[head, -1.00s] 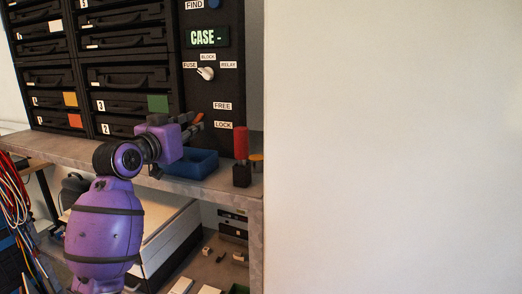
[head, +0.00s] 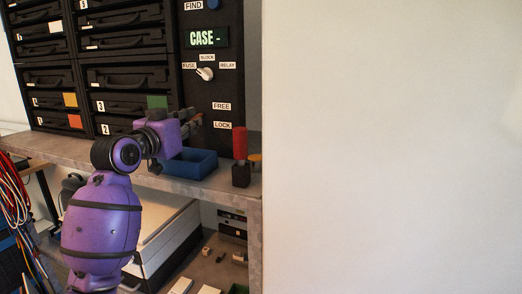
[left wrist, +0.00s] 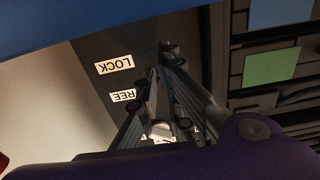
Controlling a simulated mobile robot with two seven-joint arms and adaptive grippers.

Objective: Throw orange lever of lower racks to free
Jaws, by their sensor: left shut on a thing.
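My left gripper (head: 195,119) is at the black panel, just left of the white FREE (head: 222,106) and LOCK (head: 223,125) labels. Its fingers are closed together on the orange lever, which they almost wholly hide. The lower racks (head: 125,90) stand left of the panel, with numbered drawers. My right gripper is not in view.
A blue bin (head: 190,163) and a red-topped dark block (head: 240,160) stand on the grey shelf (head: 215,185) under the panel. A selector knob (head: 205,74) sits higher on the panel. A bare white wall (head: 390,140) fills the right.

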